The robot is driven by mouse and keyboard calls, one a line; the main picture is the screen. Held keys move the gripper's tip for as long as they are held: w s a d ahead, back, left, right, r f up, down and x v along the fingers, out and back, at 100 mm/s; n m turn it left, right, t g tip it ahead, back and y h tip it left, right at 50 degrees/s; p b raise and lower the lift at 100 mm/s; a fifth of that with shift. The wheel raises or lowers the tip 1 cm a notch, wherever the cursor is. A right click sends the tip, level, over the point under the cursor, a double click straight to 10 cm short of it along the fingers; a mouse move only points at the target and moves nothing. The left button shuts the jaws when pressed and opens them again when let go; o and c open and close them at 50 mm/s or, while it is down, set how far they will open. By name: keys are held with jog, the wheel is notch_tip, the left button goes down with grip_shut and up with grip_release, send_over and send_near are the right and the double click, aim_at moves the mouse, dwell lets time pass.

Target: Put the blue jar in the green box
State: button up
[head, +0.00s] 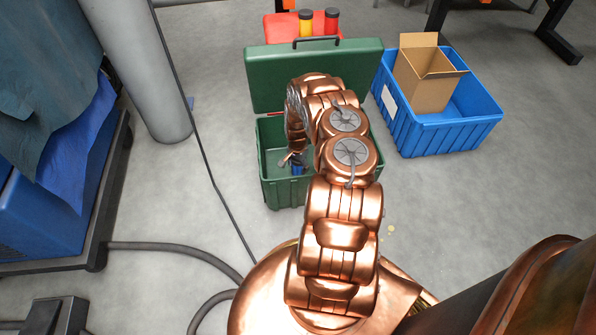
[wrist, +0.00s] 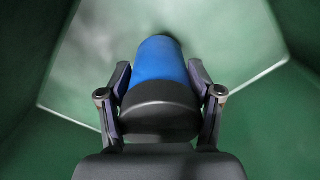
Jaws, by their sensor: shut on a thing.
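The green box (head: 267,165) stands on the floor in the head view, with its lid (head: 262,75) open at the back. My gripper (wrist: 160,95) is shut on the blue jar (wrist: 158,60), with a finger on each side of it. The jar has a blue body and a dark end towards my gripper. In the wrist view the green walls (wrist: 290,110) surround the jar, so it is inside the box. A small part of the jar (head: 297,168) shows in the head view; my arm hides the rest. I cannot tell whether the jar touches the bottom.
A blue crate (head: 440,140) with an open cardboard box (head: 425,85) stands to the right. A red container (head: 283,27) with a yellow jar (head: 305,24) and a red jar (head: 331,22) is behind the lid. A grey post (head: 150,70) and hoses (head: 170,248) are at left.

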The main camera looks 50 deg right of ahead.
aim_at(298, 170)
jog(key=shift+f+b, duration=0.45)
jog(key=shift+f, duration=1.15)
jog(key=o, duration=1.6)
jog(key=shift+r, duration=0.15)
